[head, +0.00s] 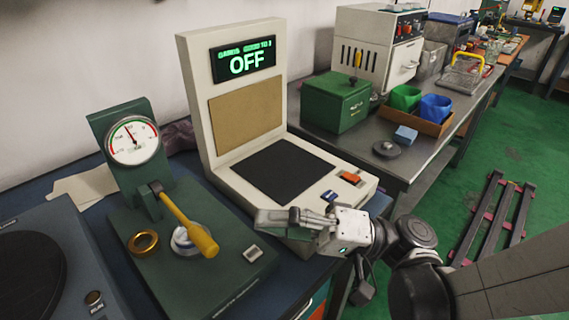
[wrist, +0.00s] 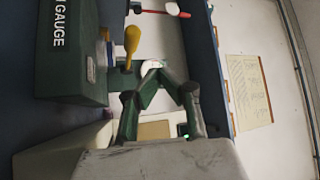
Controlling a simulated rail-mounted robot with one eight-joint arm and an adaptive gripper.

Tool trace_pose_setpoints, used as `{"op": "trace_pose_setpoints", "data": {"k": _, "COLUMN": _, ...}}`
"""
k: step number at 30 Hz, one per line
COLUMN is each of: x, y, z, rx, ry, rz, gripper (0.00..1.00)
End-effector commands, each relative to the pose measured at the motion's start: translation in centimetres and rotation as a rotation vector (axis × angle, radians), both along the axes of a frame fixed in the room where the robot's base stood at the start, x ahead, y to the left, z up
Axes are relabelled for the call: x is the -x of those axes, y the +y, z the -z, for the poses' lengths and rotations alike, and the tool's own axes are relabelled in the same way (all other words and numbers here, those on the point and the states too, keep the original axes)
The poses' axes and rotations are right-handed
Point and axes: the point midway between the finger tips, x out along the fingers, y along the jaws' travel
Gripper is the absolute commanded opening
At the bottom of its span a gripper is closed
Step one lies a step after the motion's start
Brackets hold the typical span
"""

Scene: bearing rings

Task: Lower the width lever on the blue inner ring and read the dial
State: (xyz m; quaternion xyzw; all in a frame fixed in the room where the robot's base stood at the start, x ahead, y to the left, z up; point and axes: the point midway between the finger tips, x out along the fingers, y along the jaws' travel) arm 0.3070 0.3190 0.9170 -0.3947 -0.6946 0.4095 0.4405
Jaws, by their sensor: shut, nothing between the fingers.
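The green width gauge (head: 205,270) stands at the left in the head view, with a round white dial (head: 132,143) at its back. The dial's needle points up and slightly left; its figures are too small to read. The yellow-handled lever (head: 188,220) slants from its pivot forward and right above a pale bluish-silver ring (head: 181,244), partly hiding it. I cannot tell whether lever and ring touch. The lever also shows in the wrist view (wrist: 131,42). My gripper (head: 262,221) is shut and empty, right of the lever and apart from it.
A brass ring (head: 143,242) lies left of the lever on the gauge base. A cream station (head: 193,100) with a screen reading OFF and a black pad (head: 265,170) stands behind my gripper. A side bench holds a green box (head: 335,103) and blue and green bins.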

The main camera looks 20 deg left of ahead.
Motion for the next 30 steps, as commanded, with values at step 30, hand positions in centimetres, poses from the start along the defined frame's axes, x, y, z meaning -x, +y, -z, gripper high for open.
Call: {"op": "trace_pose_setpoints", "data": {"k": 30, "x": -1.0, "y": -3.0, "z": 0.6, "rx": 0.0, "ry": 0.0, "rz": 0.0, "gripper": 0.0}}
